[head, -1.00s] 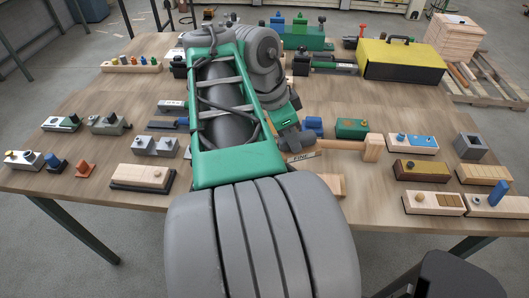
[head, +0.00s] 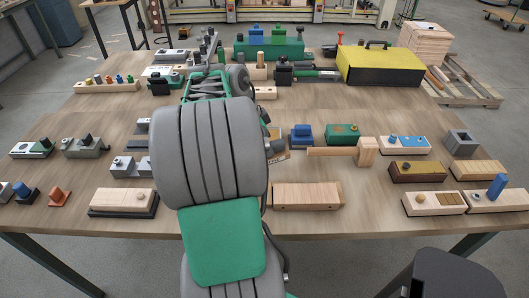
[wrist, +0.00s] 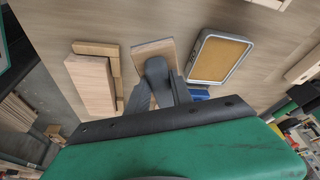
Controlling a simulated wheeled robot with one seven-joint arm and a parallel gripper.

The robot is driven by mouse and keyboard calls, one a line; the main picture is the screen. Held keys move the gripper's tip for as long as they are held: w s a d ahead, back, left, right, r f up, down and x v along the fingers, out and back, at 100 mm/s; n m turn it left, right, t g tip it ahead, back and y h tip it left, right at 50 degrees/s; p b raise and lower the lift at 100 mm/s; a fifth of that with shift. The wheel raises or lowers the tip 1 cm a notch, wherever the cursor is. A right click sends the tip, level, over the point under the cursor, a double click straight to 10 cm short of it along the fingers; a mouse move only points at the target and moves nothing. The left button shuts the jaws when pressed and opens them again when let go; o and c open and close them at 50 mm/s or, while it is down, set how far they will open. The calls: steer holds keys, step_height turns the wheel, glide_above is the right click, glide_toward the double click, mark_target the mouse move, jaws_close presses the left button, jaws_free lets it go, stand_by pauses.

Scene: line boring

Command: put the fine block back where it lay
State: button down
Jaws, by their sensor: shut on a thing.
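My gripper (wrist: 160,82) is shut on the fine block (wrist: 150,48), a flat wooden piece that sticks out beyond the dark fingers in the wrist view. In the head view my arm covers most of the gripper. Only a small tan part of the fine block (head: 282,156) shows there, just right of the arm. Its label cannot be read now. I cannot tell whether the block touches the table (head: 390,203).
A blue block (head: 301,137) and a green block (head: 342,134) stand behind. The wrist view shows a grey-rimmed tray (wrist: 220,60) near the fingers.

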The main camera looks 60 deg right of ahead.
steer(key=f, duration=0.3)
steer(key=d+f+p, duration=0.1)
steer(key=shift+w+f, duration=0.15)
steer(key=shift+w, duration=0.15)
steer(key=shift+f, duration=0.15)
steer(key=shift+f+b, duration=0.15)
steer(key=shift+b, duration=0.25)
steer(key=c, duration=1.1)
jaws_free()
